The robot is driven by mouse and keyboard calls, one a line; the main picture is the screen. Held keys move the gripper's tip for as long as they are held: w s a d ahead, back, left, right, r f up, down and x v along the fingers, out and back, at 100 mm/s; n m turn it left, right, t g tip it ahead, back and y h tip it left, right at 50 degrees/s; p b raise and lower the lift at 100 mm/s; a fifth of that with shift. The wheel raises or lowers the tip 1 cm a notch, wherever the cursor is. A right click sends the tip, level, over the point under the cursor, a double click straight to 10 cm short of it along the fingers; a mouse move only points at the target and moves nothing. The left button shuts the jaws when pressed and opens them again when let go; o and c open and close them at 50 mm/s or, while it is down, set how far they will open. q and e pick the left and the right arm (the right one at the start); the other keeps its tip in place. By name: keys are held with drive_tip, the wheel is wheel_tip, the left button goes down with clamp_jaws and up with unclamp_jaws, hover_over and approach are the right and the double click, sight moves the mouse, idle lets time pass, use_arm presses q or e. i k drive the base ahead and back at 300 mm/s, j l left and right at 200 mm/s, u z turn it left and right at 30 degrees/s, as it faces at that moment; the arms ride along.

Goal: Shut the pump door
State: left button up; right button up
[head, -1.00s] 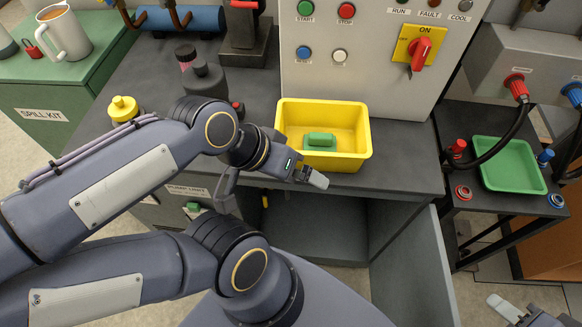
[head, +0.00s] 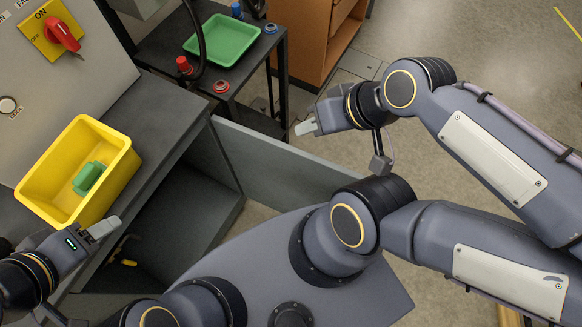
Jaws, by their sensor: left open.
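The pump door, a grey panel (head: 290,165), stands swung open from the right side of the cabinet opening under the bench. The cabinet inside (head: 185,215) is dark, with a yellow handle-like piece low in it. My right gripper (head: 305,127) is just beyond the door's far face in the picture, near its top edge; whether it touches cannot be told. Only one pale finger shows clearly, so its opening is unclear. My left gripper (head: 98,231) is open and empty in front of the yellow bin, at the bench's front edge, away from the door.
A yellow bin (head: 118,185) holding a green block (head: 88,178) sits on the dark bench. A control panel with a red switch (head: 62,35) stands behind. A black stand with a green tray (head: 222,40) is beyond the door. Open floor lies right of it.

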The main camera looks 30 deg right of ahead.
sight(280, 176)
drive_tip(key=k+l+u, duration=0.3)
drive_tip(key=k, duration=0.15)
drive_tip(key=k+u, duration=0.25)
drive_tip(key=k, duration=0.2)
drive_tip(key=k+l+u, duration=0.2)
drive_tip(key=l, duration=0.15)
drive_tip(key=l+u, duration=0.25)
drive_tip(key=l, duration=0.15)
drive_tip(key=k+l+u, duration=0.4)
drive_tip(key=l, duration=0.2)
drive_tip(key=l+u, duration=0.15)
drive_tip(key=l, duration=0.4)
drive_tip(key=k+l+u, duration=0.15)
drive_tip(key=l, duration=0.35)
drive_tip(key=l+u, duration=0.15)
drive_tip(key=l, duration=0.4)
drive_tip(key=k+l+u, duration=0.2)
drive_tip(key=l, duration=0.3)
drive_tip(key=i+l, duration=0.05)
drive_tip(key=i, duration=0.05)
